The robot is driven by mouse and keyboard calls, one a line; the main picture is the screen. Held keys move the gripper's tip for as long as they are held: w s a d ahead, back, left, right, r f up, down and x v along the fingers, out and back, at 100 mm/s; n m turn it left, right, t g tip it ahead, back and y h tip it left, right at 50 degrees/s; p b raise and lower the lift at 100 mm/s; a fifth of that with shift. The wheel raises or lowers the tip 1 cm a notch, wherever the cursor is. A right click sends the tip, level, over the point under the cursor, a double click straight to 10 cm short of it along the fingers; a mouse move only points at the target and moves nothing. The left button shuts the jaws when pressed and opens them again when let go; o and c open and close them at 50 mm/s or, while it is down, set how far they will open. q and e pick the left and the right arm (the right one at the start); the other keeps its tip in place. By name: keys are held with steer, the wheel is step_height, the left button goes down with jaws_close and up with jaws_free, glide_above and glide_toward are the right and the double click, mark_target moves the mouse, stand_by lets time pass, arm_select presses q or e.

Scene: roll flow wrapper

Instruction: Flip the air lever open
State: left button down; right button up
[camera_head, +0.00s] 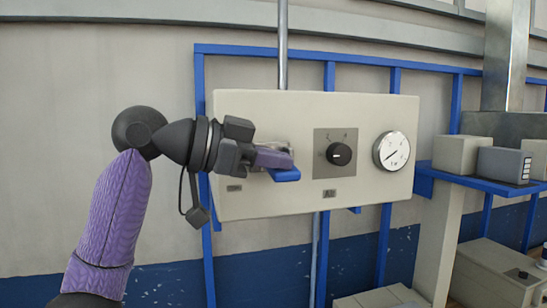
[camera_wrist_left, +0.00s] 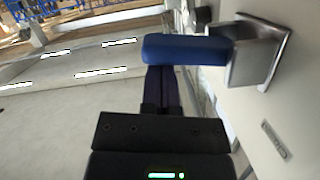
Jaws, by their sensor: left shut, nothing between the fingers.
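The air lever has a blue handle (camera_head: 285,175) on the left part of the beige panel (camera_head: 290,205). In the left wrist view, the blue handle (camera_wrist_left: 186,50) sticks out sideways from a metal mount (camera_wrist_left: 262,52). My left gripper (camera_head: 274,158) is shut and empty, with its purple fingers at the handle and partly in front of the mount. In the left wrist view, the fingers (camera_wrist_left: 162,82) end at the handle, which hides their tips. I cannot tell whether they touch it. My right gripper is not in view.
The panel also carries a black knob (camera_head: 339,154) and a round gauge (camera_head: 391,151) right of the lever. A blue frame (camera_head: 200,75) stands behind the panel. Grey boxes (camera_head: 504,165) sit on a blue shelf at the right. The space in front of the panel's right half is clear.

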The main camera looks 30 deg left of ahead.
arm_select(q)
steer(key=shift+f+m+t+y+b, duration=0.35)
steer(key=shift+f+m, duration=0.3)
steer(key=shift+m, duration=0.15)
steer(key=shift+f, duration=0.35)
